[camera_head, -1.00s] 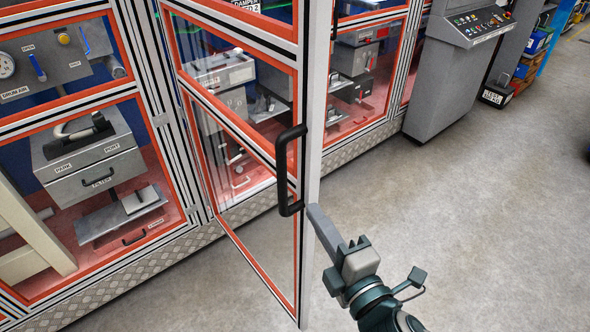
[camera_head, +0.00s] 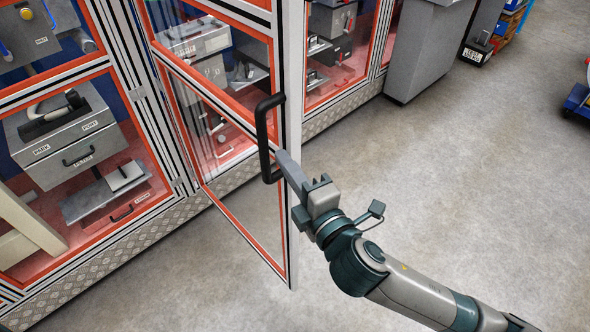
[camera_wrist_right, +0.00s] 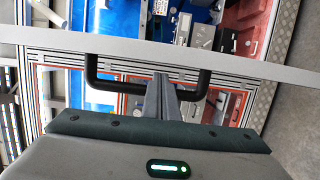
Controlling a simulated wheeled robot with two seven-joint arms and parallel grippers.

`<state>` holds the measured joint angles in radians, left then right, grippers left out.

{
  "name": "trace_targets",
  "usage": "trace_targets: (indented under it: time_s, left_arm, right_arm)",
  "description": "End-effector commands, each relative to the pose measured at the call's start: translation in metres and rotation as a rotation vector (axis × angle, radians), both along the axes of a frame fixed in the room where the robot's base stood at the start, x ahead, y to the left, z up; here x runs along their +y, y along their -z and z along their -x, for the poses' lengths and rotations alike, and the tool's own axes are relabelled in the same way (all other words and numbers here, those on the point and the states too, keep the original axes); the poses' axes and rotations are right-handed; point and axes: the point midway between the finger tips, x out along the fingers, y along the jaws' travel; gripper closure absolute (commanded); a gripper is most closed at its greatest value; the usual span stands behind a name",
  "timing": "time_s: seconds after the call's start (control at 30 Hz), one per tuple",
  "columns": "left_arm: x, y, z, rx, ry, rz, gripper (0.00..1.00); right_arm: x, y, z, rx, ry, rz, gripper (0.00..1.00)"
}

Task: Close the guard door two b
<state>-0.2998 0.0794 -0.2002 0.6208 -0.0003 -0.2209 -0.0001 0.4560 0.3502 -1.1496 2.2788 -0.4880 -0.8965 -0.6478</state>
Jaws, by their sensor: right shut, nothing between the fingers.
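The guard door (camera_head: 292,75) is a tall clear panel in an aluminium frame with orange-red edging. It stands swung open, out from the machine enclosure, at the centre of the head view. Its black bow handle (camera_head: 263,135) is on the free edge side; the handle also shows in the right wrist view (camera_wrist_right: 92,72). My right gripper (camera_head: 281,156) is shut and empty, its fingertips at the lower part of the handle, by the door's edge. In the wrist view its fingers (camera_wrist_right: 161,88) overlap the handle bar; I cannot tell whether they touch. My left gripper is not in view.
The enclosure's lower bay (camera_head: 75,150) with a grey drawer box is at left. A grey control cabinet (camera_head: 425,50) stands at the back right. A blue cart (camera_head: 578,99) is at the far right edge. The concrete floor (camera_head: 470,170) right of the door is clear.

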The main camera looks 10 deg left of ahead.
Motion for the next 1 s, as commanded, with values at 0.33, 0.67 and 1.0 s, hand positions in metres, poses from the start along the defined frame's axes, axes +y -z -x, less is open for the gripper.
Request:
trace_targets:
  time_s: [0.33, 0.67, 1.0]
  left_arm:
    - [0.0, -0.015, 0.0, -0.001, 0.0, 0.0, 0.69]
    - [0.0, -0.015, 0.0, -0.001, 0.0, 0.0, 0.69]
    - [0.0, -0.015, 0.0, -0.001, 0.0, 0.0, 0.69]
  right_arm:
    - [0.025, -0.001, -0.032, -0.001, 0.001, 0.001, 1.0]
    - [0.027, 0.0, -0.036, 0.0, 0.0, 0.0, 1.0]
    - [0.02, 0.001, -0.041, 0.0, -0.006, 0.003, 1.0]
